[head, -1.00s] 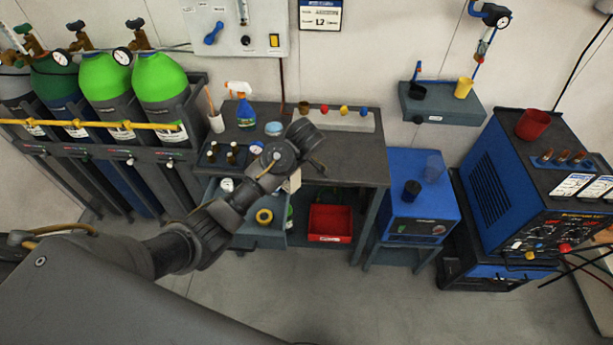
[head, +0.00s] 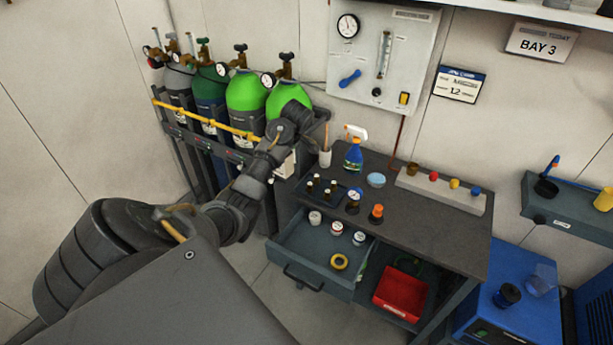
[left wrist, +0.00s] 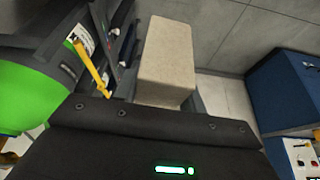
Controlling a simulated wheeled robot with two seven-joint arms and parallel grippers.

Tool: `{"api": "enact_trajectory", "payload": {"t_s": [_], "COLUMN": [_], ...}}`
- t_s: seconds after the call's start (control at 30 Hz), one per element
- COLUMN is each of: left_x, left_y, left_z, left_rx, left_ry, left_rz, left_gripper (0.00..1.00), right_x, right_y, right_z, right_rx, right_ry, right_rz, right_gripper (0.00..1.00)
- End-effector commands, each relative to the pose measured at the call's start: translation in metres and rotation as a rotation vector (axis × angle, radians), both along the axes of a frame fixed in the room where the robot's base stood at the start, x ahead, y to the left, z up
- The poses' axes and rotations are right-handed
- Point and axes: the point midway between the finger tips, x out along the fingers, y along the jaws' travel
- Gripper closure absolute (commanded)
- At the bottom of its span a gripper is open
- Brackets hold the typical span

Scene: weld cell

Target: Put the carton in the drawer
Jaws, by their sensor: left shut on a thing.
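The carton is a plain beige box (left wrist: 165,62), large in the left wrist view just beyond my gripper. In the head view only a pale piece of it (head: 284,164) shows beneath my wrist. My left gripper (head: 285,150) is shut on it and holds it in the air, left of the workbench and in front of the green cylinders; its fingers are mostly hidden. The drawer (head: 318,285) under the bench top is pulled open, lower and to the right of the carton. My right gripper is not in view.
The bench top (head: 430,225) carries a spray bottle (head: 353,153), a tray of small bottles and an orange-capped bottle (head: 376,213) near the drawer. A red bin (head: 400,294) sits on the lower shelf. Gas cylinders (head: 246,92) with a yellow rail stand behind my arm. The drawer's front middle has bare floor.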

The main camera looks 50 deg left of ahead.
Motion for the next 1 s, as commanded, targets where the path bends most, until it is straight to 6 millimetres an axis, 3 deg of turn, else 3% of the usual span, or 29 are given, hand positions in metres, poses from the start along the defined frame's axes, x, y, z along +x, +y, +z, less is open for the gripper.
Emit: {"api": "enact_trajectory", "payload": {"t_s": [0.1,0.2,0.47,0.57,0.73,0.9,1.0], "left_x": [0.007,0.020,0.070,0.092,0.128,0.143,0.142], "left_y": [0.027,0.034,0.018,0.001,-0.053,-0.112,-0.144], "left_z": [0.011,0.012,0.008,0.005,0.000,0.003,0.005], "left_rx": [-0.002,-0.003,-0.002,-0.001,0.003,0.007,0.008], "left_ry": [-0.002,-0.001,-0.002,0.000,0.002,0.003,0.005], "left_rz": [-0.028,-0.095,-0.342,-0.468,-0.742,-0.972,-1.081], "left_gripper": [0.90,0.90,0.90,0.90,0.91,0.90,0.90], "right_x": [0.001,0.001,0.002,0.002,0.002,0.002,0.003], "right_y": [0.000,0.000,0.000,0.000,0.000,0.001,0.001], "right_z": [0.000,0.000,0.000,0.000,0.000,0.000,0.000], "right_rx": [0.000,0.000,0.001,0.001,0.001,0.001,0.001], "right_ry": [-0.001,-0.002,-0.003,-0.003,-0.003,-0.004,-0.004], "right_rz": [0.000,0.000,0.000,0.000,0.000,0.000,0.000], "right_gripper": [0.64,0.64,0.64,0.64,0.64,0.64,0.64]}}
